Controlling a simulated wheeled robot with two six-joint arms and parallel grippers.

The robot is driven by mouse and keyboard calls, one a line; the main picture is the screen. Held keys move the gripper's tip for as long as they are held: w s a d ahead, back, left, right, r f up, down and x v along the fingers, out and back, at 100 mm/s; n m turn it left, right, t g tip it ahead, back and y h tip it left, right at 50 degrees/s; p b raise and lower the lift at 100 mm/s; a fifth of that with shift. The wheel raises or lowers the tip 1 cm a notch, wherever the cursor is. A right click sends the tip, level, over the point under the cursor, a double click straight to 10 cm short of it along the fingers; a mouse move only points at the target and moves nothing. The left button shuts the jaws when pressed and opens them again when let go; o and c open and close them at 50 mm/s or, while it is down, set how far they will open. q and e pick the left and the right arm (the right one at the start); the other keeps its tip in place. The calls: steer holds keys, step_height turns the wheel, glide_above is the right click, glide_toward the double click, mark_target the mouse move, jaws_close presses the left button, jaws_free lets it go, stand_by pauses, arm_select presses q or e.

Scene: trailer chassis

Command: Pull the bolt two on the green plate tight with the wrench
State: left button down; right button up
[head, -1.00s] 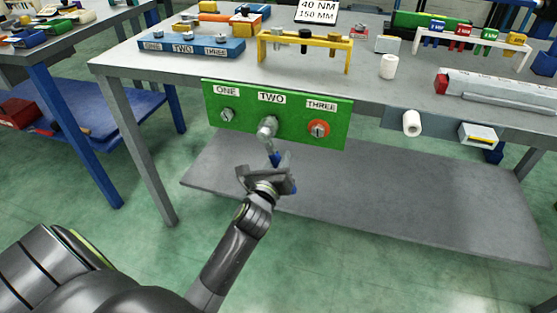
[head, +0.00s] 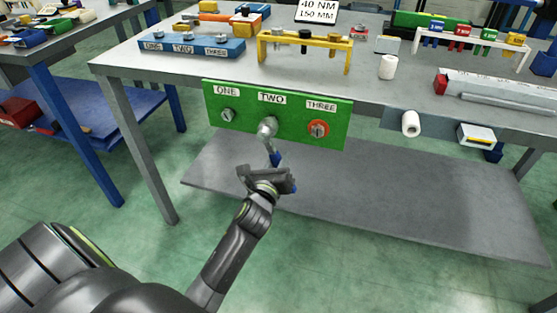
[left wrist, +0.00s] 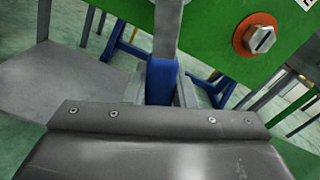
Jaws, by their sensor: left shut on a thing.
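The green plate (head: 290,137) hangs at the front edge of the workbench, with labels ONE, TWO and THREE. The wrench (head: 267,130) has its grey head over the bolt at TWO and hides that bolt. Its blue handle (head: 276,159) hangs down. My left gripper (head: 275,172) is below the plate and shut on the blue handle. In the left wrist view the blue handle (left wrist: 161,82) stands between the fingers, with the grey shaft (left wrist: 168,28) running up. Bolt one (head: 228,115) is bare. Bolt three (head: 318,128) has a red-orange ring. My right gripper is not in view.
A blue block (head: 190,47) labelled ONE, TWO, THREE and a yellow rack (head: 304,50) stand on the bench. A white roll (head: 410,124) and a small box (head: 477,135) are right of the plate. A low grey shelf (head: 380,205) lies beneath, mostly clear.

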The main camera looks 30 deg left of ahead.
arm_select(q)
steer(key=shift+w+a, duration=0.15)
steer(key=shift+w, duration=0.55)
steer(key=shift+r, duration=0.1)
stand_by(0.4)
steer(key=c, duration=1.7)
jaws_free()
jaws_close()
